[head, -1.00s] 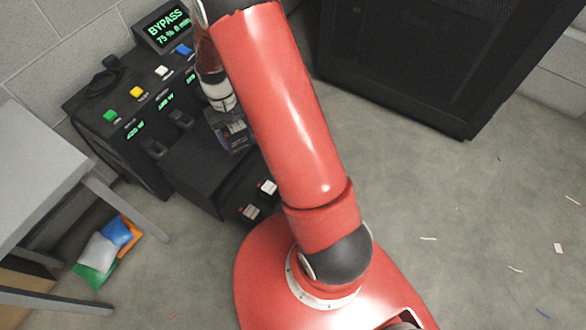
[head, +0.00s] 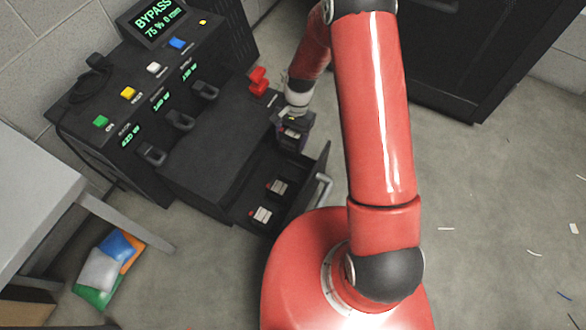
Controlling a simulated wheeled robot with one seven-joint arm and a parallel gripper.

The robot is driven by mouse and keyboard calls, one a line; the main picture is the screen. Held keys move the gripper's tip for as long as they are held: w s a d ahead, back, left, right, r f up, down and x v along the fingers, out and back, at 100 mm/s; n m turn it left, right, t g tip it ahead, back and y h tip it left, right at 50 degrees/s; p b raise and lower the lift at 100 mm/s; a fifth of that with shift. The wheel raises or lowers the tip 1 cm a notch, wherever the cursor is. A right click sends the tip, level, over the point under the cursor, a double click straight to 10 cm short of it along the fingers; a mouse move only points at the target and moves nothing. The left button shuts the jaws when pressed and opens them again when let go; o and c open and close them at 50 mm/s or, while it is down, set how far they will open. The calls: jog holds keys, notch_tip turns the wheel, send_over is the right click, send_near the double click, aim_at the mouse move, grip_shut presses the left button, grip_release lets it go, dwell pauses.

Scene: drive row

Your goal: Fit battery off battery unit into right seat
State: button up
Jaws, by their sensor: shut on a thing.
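The battery unit (head: 215,135) is black, with a display reading BYPASS and an open drawer (head: 318,165) at its front. My gripper (head: 292,114) is shut on a dark block-shaped battery (head: 294,136) at the drawer's right end. The right seat is hidden under that battery and gripper, and I cannot tell whether the battery is above the seat or in it. Two other batteries with pale labels, one in the middle (head: 277,187) and one to the left (head: 262,214), sit in the drawer. The gripper's fingertips are too small to see clearly.
A red connector (head: 258,82) is on the unit just left of my wrist. The drawer handle (head: 323,190) sticks out near my base. A grey table (head: 35,190) stands at the left, with coloured packets (head: 108,265) on the floor.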

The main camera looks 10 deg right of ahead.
notch_tip(320, 180, down, 18)
jog(key=shift+r+b, duration=0.2)
jog(key=shift+b, duration=0.4)
jog(key=shift+f, duration=0.1)
jog(key=shift+f+b, duration=0.3)
jog(key=shift+b, duration=0.2)
jog(key=o, duration=1.6)
jog(key=shift+c, duration=0.2)
jog(key=shift+r, duration=0.1)
